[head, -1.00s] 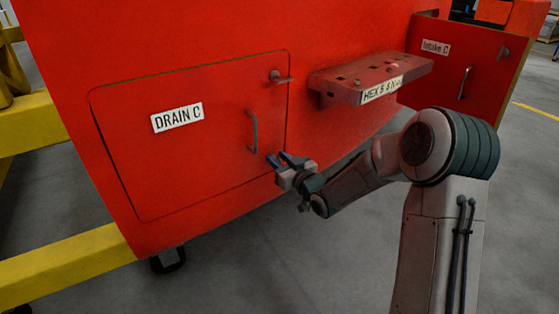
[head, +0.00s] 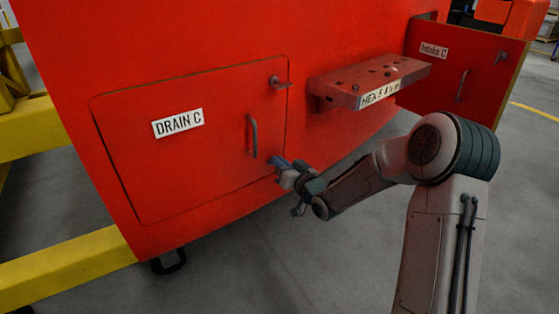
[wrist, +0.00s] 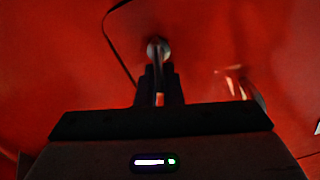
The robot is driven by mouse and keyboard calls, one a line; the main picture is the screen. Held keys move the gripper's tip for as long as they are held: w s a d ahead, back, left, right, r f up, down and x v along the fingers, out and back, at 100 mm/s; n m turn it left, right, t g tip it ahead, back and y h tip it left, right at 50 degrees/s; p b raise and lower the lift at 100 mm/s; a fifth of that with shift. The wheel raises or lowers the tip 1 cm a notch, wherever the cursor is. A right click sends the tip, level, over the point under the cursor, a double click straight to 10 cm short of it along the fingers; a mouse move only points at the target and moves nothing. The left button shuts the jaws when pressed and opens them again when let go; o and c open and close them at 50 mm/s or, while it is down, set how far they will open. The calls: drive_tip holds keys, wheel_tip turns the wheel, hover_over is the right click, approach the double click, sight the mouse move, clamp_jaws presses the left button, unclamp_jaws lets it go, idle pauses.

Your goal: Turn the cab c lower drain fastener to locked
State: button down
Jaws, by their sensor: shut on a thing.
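The red DRAIN C door (head: 185,160) is flush with the red body in the head view. Its lower fastener is hidden behind my gripper (head: 276,164) at the door's lower right edge. In the wrist view the fastener (wrist: 158,46) shows as a round metal head with a narrow lever. The lever runs down between my gripper's fingers (wrist: 159,88), which are shut on it. The upper drain fastener (head: 278,81) sits at the door's upper right corner, its lever pointing right.
A curved handle (head: 252,136) stands out from the door above my gripper. A red shelf with holes (head: 350,78) juts out at the upper right. The Intake C door (head: 480,65) hangs open further right. Yellow rails (head: 70,262) lie at the left.

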drive_tip(key=shift+w+d+f+m+p, duration=0.25)
drive_tip(key=shift+m+p, duration=0.65)
drive_tip(key=shift+m, duration=1.45)
drive_tip(key=shift+d+f+m+p, duration=0.1)
drive_tip(key=shift+f+m+p, duration=0.2)
drive_tip(key=shift+m+p, duration=1.35)
drive_tip(key=shift+w+d+f+m+p, duration=0.2)
drive_tip(key=shift+f+m, duration=0.1)
drive_tip(key=shift+m, duration=2.7)
drive_tip(key=c, duration=1.6)
unclamp_jaws()
drive_tip(key=shift+s, duration=0.15)
drive_tip(key=p+v, duration=0.2)
drive_tip(key=v, duration=1.1)
drive_tip(key=shift+s+d, duration=0.2)
drive_tip(key=shift+d, duration=0.1)
